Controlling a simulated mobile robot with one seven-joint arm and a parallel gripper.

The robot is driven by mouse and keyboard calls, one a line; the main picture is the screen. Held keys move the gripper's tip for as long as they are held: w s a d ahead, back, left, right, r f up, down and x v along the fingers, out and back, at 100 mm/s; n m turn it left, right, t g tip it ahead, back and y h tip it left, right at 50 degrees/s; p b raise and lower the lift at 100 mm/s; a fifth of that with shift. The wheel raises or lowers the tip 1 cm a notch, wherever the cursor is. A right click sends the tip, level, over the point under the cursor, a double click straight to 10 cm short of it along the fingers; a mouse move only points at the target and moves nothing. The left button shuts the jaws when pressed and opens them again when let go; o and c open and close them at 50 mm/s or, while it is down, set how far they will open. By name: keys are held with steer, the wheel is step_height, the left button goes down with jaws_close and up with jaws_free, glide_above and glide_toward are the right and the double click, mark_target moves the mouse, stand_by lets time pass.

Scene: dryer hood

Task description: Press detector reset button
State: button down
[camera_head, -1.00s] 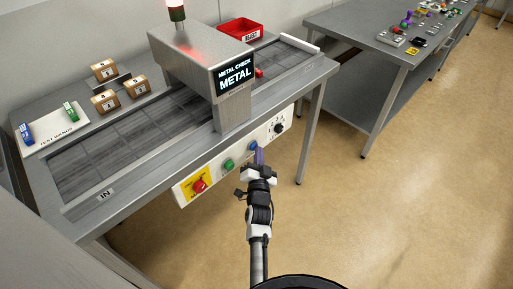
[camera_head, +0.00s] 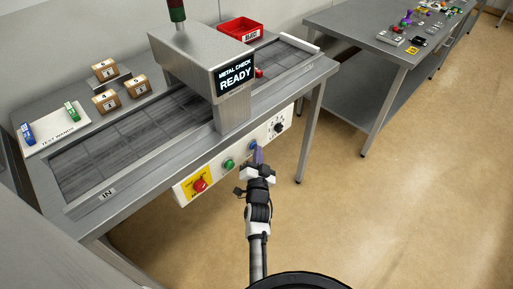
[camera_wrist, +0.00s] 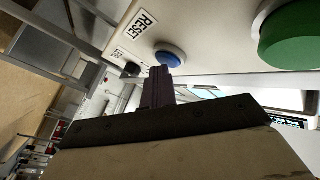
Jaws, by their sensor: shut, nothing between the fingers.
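The metal detector (camera_head: 190,75) spans a conveyor, and its display (camera_head: 235,77) reads "METAL CHECK READY". Its control panel (camera_head: 212,183) on the front carries a blue reset button (camera_head: 253,146), partly covered by my gripper. In the wrist view the blue button (camera_wrist: 168,59) sits beside a "RESET" label (camera_wrist: 139,23). My gripper (camera_head: 258,155) is shut and empty, with its purple fingers (camera_wrist: 157,85) pointing at the panel by the blue button. The fingertips are at or very near the button; I cannot tell whether they touch.
A green button (camera_head: 229,164) and a red button on yellow (camera_head: 199,186) are left of the blue one; a black dial (camera_head: 278,128) is right. Boxes (camera_head: 106,102), test wands (camera_head: 72,112) and a red bin (camera_head: 240,31) stand above. The floor to the right is clear.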

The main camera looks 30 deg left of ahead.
steer(key=shift+s+f+b, duration=0.1)
steer(key=shift+f+b, duration=0.05)
steer(key=shift+b, duration=0.3)
steer(key=shift+s+d+b, duration=0.2)
steer(key=shift+d+b, duration=0.35)
steer(key=shift+b, duration=0.3)
steer(key=shift+s+d+b, duration=0.2)
steer(key=shift+d+b, duration=0.3)
steer(key=shift+b, duration=0.35)
steer(key=d+b, duration=0.1)
steer(key=b, duration=0.1)
steer(key=s+d+b, duration=0.1)
steer(key=d+b, duration=0.2)
steer(key=b, duration=0.2)
steer(key=shift+s+d, duration=0.3)
steer(key=shift+d, duration=0.1)
